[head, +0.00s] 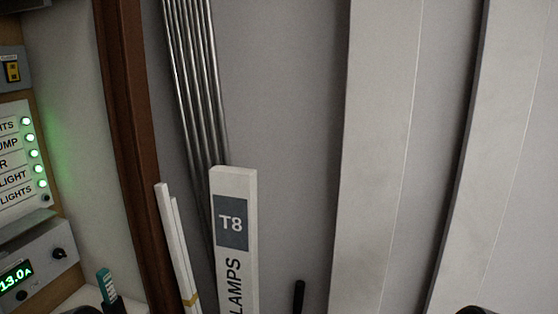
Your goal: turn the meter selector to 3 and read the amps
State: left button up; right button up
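The meter (40,262) is a grey box at the lower left edge of the head view, partly cut off by the picture's edge. I cannot read any selector numbers or tell where either knob points. Neither gripper's fingers are in view.
Above the meter is a labelled panel (15,165) with several lit green lamps. A brown wooden post (128,150), metal rods (195,90) and a white T8 lamps box (234,270) stand to the right. A teal-topped object (105,285) stands near the meter.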

aim_at(58, 253)
jog(key=u, duration=1.65)
